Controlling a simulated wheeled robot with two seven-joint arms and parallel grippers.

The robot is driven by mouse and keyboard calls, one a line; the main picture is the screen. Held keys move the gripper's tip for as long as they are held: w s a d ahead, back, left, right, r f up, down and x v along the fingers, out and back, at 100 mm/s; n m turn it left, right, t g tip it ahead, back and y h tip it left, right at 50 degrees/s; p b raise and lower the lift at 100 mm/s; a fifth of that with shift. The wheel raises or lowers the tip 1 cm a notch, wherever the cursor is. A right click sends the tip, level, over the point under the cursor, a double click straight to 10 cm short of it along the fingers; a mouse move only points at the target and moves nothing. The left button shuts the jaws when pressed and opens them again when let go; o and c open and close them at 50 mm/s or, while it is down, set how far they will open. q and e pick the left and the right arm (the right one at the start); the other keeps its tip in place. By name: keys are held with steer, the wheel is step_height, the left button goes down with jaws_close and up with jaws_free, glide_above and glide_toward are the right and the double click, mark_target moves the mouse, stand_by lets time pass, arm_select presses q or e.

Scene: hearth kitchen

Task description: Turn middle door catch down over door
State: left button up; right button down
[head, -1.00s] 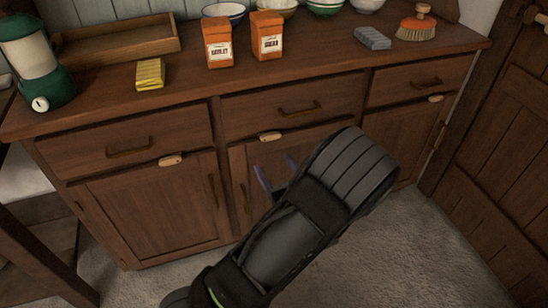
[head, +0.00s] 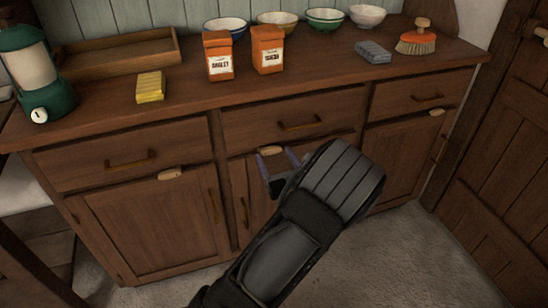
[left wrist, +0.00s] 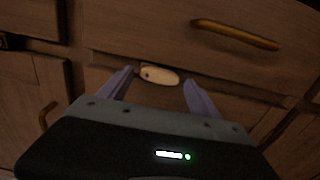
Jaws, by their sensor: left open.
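The middle door catch (head: 271,151) is a small pale wooden piece on the rail between the middle drawer and the middle door (head: 239,190). It lies level, roughly sideways. My left gripper (head: 278,166) is open just below and in front of it. In the left wrist view the catch (left wrist: 159,76) shows just beyond and between the two purple fingers of my left gripper (left wrist: 158,92); I cannot tell whether they touch it. My left arm hides much of the middle door. My right gripper is not in view.
A left catch (head: 170,174) and a right catch (head: 437,113) sit on the same cabinet. The middle drawer handle (head: 300,124) juts out above the middle catch. Orange boxes, bowls, a yellow sponge (head: 150,87) and a lantern (head: 35,72) stand on the counter.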

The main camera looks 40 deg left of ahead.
arm_select(q)
steer(key=shift+w+a, duration=0.4)
steer(key=shift+a, duration=0.15)
steer(key=c, duration=1.4)
